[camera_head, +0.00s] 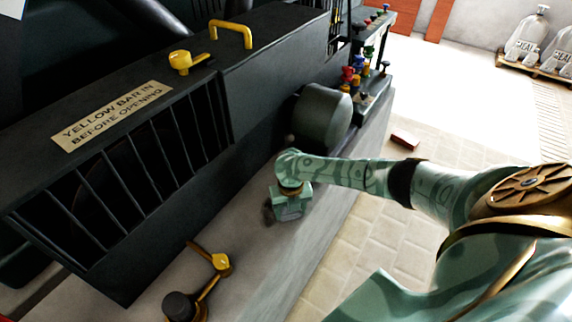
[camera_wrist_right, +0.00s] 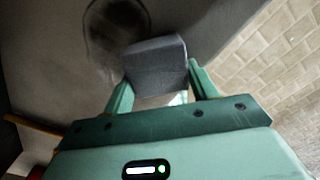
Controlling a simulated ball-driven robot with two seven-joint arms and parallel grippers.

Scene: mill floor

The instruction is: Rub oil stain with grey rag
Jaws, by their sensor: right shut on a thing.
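My right gripper (camera_head: 288,210) reaches down to the pale grey ledge (camera_head: 258,255) in front of the dark machine. In the right wrist view it is shut on a grey rag (camera_wrist_right: 157,60), which shows as a folded block between the fingers. The oil stain (camera_wrist_right: 112,24) is a dark round smear on the surface, just beyond and left of the rag. The rag's edge appears next to the stain; I cannot tell whether it touches the surface. In the head view the gripper mostly hides both. My left gripper is not in view.
A yellow-handled lever (camera_head: 218,262) stands on the ledge at the near left. A dark drum (camera_head: 322,116) juts from the machine behind my right gripper. Coloured knobs (camera_head: 352,75) are farther back. A red block (camera_head: 404,140) lies on the tiled floor. Sacks (camera_head: 526,38) stand far right.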

